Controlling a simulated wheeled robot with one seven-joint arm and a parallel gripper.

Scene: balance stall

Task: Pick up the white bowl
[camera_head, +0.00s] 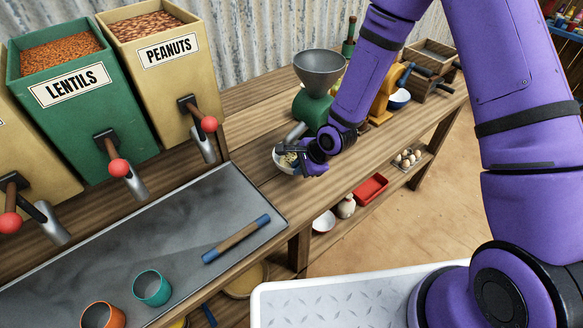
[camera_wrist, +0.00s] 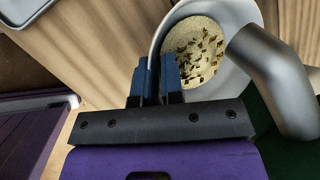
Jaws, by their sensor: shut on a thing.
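The white bowl (camera_head: 281,167) stands upright on the wooden bench, under the grey spout of a green grinder (camera_head: 313,108). In the wrist view the white bowl (camera_wrist: 228,13) holds pale meal with dark flakes. My gripper (camera_head: 289,151) is at the bowl's rim. In the wrist view my gripper (camera_wrist: 155,70) has its blue fingers close together, with the near side of the rim pinched between them. The spout (camera_wrist: 268,70) covers part of the bowl's right side. Whether the bowl touches the bench cannot be told.
A metal tray (camera_head: 130,262) with a teal cup (camera_head: 152,287), an orange cup (camera_head: 102,316) and a rolling-pin-like rod (camera_head: 237,239) lies left. Lentil (camera_head: 75,90) and peanut (camera_head: 165,70) dispensers stand behind. Another white bowl (camera_head: 323,221) and red tray (camera_head: 371,188) sit on the lower shelf.

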